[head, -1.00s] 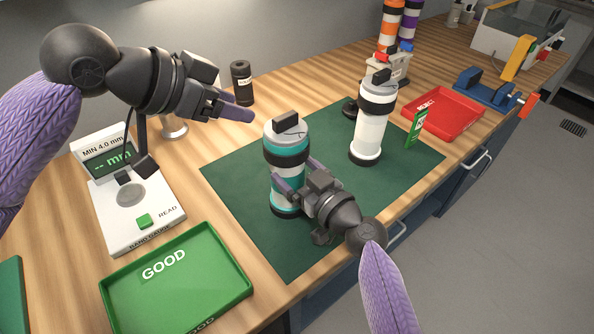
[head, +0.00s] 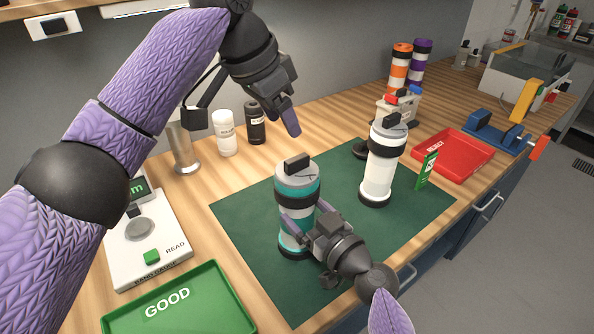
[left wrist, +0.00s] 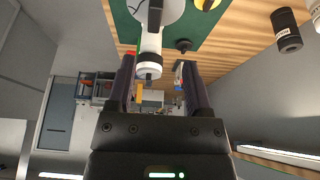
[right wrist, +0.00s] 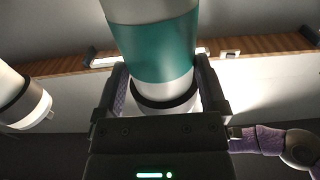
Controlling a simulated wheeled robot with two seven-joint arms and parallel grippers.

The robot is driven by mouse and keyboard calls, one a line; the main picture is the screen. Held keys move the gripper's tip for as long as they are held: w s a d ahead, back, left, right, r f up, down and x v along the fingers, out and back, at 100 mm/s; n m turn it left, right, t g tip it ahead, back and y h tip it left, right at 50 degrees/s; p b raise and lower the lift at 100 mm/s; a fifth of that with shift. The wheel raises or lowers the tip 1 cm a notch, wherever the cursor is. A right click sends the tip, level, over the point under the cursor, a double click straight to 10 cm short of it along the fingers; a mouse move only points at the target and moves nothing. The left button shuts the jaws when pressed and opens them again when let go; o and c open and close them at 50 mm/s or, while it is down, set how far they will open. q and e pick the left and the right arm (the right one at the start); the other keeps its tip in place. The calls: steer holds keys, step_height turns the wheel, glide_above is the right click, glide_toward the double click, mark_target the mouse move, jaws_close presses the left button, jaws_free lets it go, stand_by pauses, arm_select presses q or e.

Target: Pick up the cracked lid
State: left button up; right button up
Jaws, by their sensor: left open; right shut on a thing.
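A teal-and-white canister (head: 297,205) stands upright on the green mat. Its grey-white lid (head: 305,174) has a dark block-shaped handle and thin dark lines like cracks on top. My right gripper (head: 305,222) is shut on the canister's lower body; the teal canister (right wrist: 160,50) also fills the space between its fingers in the right wrist view. My left gripper (head: 291,118) is open and empty, above and behind the lid, not touching it. In the left wrist view a pale lid with a dark handle (left wrist: 154,14) shows at the top edge, beyond the open fingers.
A white canister (head: 380,165) stands on the mat (head: 345,245) to the right, near a green card (head: 427,170) and a red tray (head: 455,155). A white bottle (head: 225,133) and black bottle (head: 256,122) stand behind. A green GOOD tray (head: 185,305) is front left.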

mark_target(296, 158)
arm_select(q)
steer(key=x, duration=0.5)
steer(key=s+x, duration=0.1)
steer(key=x, duration=0.2)
steer(key=shift+s+a+f, duration=0.15)
jaws_close()
